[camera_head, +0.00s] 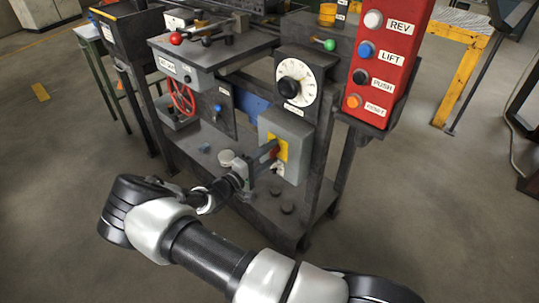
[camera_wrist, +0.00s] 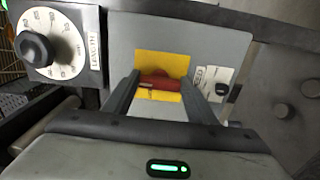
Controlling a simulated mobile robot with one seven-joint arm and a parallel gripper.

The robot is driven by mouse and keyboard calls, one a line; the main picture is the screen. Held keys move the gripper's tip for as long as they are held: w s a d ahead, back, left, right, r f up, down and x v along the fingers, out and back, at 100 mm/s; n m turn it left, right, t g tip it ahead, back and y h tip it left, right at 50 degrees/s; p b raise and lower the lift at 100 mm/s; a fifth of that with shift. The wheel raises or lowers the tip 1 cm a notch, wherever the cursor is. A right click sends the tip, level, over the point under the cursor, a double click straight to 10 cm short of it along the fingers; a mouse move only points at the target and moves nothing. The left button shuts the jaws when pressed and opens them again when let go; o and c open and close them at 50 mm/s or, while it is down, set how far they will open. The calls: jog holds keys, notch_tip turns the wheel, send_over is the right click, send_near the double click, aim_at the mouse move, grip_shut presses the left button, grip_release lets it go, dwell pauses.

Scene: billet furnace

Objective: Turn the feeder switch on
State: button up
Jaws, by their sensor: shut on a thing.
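The feeder switch is a red handle (camera_wrist: 160,81) on a yellow plate (camera_wrist: 174,64), fixed to a grey box (camera_head: 290,130) on the front of the machine. The red handle also shows in the head view (camera_head: 274,153), partly covered by my gripper. My gripper (camera_head: 265,158) reaches the box from the lower left. In the wrist view my gripper (camera_wrist: 161,92) has one finger on each side of the red handle and is shut on it. The fingers hide part of the handle and plate. A white label (camera_wrist: 205,78) sits right of the plate, its text hard to read.
A white dial with a black knob (camera_head: 294,82) is just above the box. A red button panel (camera_head: 385,70) stands at the upper right, and a red handwheel (camera_head: 181,97) is to the left. A lower shelf (camera_head: 260,205) lies beneath. The floor in front is clear.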

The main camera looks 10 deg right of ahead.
jog(key=o, duration=1.1)
jog(key=shift+c, duration=0.2)
jog(key=p+v, duration=0.2)
jog(key=v, duration=1.5)
jog(key=shift+a, duration=0.15)
jog(key=shift+s, duration=0.1)
